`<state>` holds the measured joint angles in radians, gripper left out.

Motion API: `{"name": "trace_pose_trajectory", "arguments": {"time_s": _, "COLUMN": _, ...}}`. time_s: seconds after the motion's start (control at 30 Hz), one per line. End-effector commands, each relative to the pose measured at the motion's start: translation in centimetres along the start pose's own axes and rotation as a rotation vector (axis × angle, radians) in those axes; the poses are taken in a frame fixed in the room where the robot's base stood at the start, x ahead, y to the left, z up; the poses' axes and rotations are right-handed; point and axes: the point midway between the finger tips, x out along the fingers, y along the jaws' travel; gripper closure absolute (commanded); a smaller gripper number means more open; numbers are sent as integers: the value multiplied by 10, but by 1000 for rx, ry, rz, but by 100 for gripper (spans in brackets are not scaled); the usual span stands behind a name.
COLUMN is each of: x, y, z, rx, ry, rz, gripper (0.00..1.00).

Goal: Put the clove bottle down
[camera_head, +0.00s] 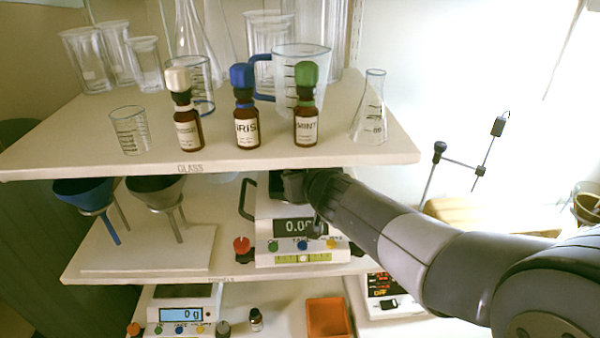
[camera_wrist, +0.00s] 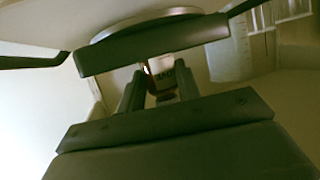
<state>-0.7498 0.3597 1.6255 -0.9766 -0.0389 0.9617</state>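The clove bottle (camera_wrist: 162,74) shows in the wrist view as a small brown bottle with a pale label, only partly readable. It sits between the two fingers of my gripper (camera_wrist: 160,88), which look closed on it. In the head view my gripper (camera_head: 296,186) is at the middle shelf, just under the front edge of the top shelf and over the back of a white scale (camera_head: 320,258). The bottle is hidden there by my gripper and the top shelf. I cannot tell whether its base touches anything.
The top shelf (camera_head: 60,163) holds white-, blue- and green-capped bottles and glassware above my arm. Funnels on a stand (camera_head: 150,245) are left on the middle shelf. Below are another scale (camera_head: 183,310), a small dark bottle (camera_head: 256,320) and an orange tray (camera_head: 328,318).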

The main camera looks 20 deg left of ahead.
Motion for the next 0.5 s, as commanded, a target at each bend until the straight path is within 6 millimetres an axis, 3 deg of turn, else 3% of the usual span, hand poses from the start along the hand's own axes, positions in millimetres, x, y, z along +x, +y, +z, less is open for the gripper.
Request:
{"name": "trace_pose_trajectory", "arguments": {"time_s": 0.27, "x": 0, "y": 0, "z": 0, "rx": 1, "ry": 0, "rz": 0, "gripper": 46}}
{"name": "trace_pose_trajectory", "arguments": {"time_s": 0.5, "x": 0, "y": 0, "z": -1, "rx": 1, "ry": 0, "rz": 0, "gripper": 46}}
